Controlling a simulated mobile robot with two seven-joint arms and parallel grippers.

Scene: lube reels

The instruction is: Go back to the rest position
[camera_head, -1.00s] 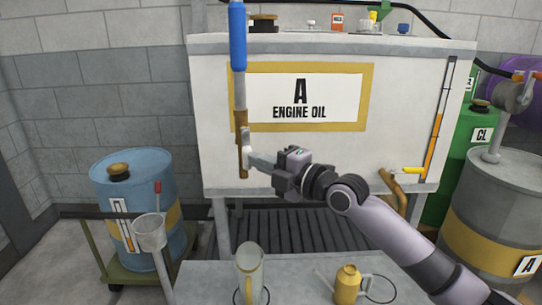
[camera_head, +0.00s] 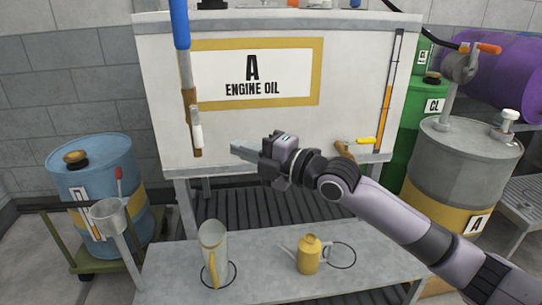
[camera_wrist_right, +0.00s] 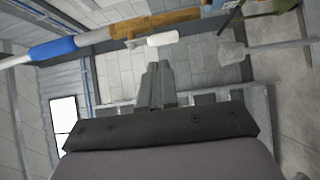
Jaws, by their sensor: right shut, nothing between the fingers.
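My right gripper (camera_head: 240,147) is shut and empty, in front of the lower part of the white engine oil tank (camera_head: 345,85). Its closed fingers also show in the right wrist view (camera_wrist_right: 157,85). A hanging dispenser with a blue upper tube (camera_head: 180,24), a brown lower part and a white lever (camera_head: 196,133) is left of the fingertips, with a gap between. In the right wrist view the white lever (camera_wrist_right: 163,39) and blue tube (camera_wrist_right: 55,47) lie beyond the fingertips. My left gripper is not in view.
A measuring jug (camera_head: 213,250) and a yellow oil can (camera_head: 308,255) stand on the grey bench (camera_head: 265,273) below my arm. A blue drum (camera_head: 95,185) is at left. A grey drum (camera_head: 455,165) and purple drum (camera_head: 490,75) are at right.

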